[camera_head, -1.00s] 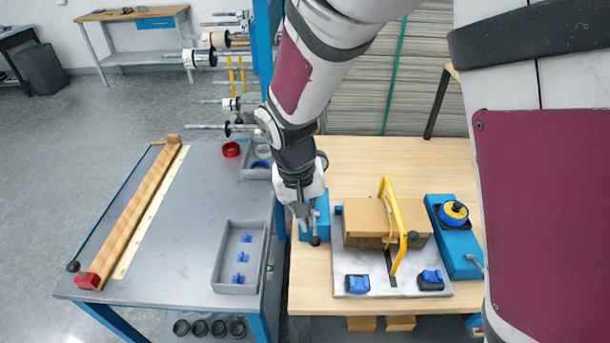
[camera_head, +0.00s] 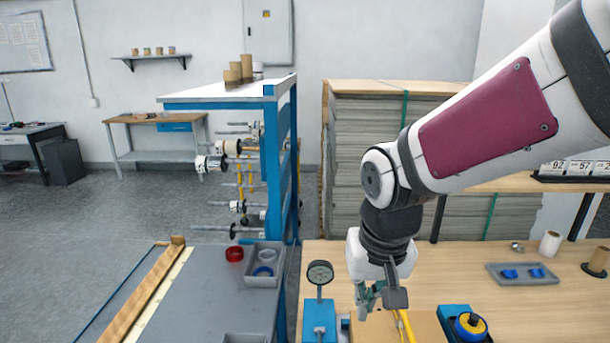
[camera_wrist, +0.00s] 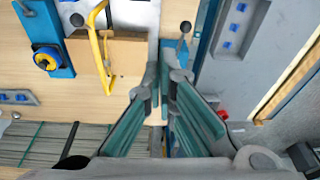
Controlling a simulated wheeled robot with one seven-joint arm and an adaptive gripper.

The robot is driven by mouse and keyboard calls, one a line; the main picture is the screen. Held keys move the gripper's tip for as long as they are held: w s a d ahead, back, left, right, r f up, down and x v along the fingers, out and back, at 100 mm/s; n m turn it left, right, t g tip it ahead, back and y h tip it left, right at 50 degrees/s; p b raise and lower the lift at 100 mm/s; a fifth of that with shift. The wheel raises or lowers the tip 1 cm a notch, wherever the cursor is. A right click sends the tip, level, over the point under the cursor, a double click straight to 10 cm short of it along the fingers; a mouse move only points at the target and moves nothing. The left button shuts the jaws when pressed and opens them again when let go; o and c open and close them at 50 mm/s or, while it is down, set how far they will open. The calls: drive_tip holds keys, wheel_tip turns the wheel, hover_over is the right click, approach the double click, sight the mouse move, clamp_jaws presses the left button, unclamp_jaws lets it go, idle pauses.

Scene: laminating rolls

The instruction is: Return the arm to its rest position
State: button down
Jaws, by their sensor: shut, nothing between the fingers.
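My gripper (camera_head: 381,300) hangs from my arm above the wooden bench in the head view, fingers pointing down. It is shut and empty. In the wrist view my gripper (camera_wrist: 167,90) shows its fingers close together, with bench and table below. The yellow handle (camera_head: 405,326) of the cutting fixture is just below and right of the gripper in the head view. The dial gauge (camera_head: 320,274) on its blue base (camera_head: 319,320) stands to the left of the gripper. The gripper touches none of these.
A blue-framed rack (camera_head: 285,150) with roll shafts stands left of my arm. A grey table (camera_head: 205,290) lies at the lower left. A grey tray (camera_head: 524,274) with blue pieces and a white roll (camera_head: 550,243) are on the bench at right. Stacked sheets (camera_head: 350,150) stand behind.

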drive_tip(key=s+d+r+t, duration=0.3)
drive_tip(key=s+d+r, duration=0.6)
drive_tip(key=s, duration=0.3)
drive_tip(key=shift+s+d+r, duration=0.2)
drive_tip(key=shift+r, duration=0.05)
